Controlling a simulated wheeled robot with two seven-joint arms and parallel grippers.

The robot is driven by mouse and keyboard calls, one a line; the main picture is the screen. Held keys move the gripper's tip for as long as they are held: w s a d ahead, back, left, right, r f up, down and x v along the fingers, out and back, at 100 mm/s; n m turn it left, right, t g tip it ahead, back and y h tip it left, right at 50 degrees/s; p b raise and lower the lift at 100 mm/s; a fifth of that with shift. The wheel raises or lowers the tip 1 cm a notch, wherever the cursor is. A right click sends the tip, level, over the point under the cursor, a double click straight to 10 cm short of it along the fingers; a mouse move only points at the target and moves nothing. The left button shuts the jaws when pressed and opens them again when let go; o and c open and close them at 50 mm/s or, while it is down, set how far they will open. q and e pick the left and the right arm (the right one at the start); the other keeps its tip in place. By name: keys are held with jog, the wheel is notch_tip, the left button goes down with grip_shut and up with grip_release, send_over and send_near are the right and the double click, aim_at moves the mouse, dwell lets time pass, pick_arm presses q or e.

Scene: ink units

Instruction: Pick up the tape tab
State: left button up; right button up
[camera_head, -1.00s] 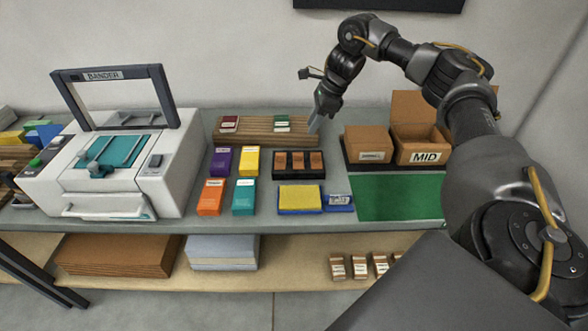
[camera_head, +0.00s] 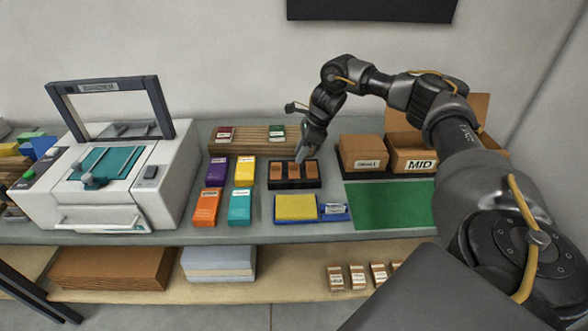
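I cannot single out the tape tab for sure at this size. A black tray (camera_head: 295,184) with three brown pieces (camera_head: 294,171) stands mid-table. A small blue item with a pale top (camera_head: 335,211) sits beside the yellow pad (camera_head: 296,207). My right gripper (camera_head: 301,157) points down at the back edge of the black tray, above or just behind the brown pieces. Its fingertips are small and dark, so I cannot see whether they are apart or whether anything is between them. My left gripper is out of view.
A white press (camera_head: 165,195) with a raised frame stands left. Coloured boxes (camera_head: 240,206) lie between it and the tray. A wooden rack (camera_head: 242,145) is behind. Cardboard boxes (camera_head: 362,152) and a green mat (camera_head: 390,205) are right. A lower shelf (camera_head: 295,265) holds stacks.

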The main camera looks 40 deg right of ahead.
aim_at(292, 170)
jog(key=p+x, duration=0.1)
jog(key=x, duration=0.3)
jog(key=shift+f, duration=0.2)
jog(key=shift+s, duration=0.1)
jog(key=shift+c, duration=0.3)
grip_shut()
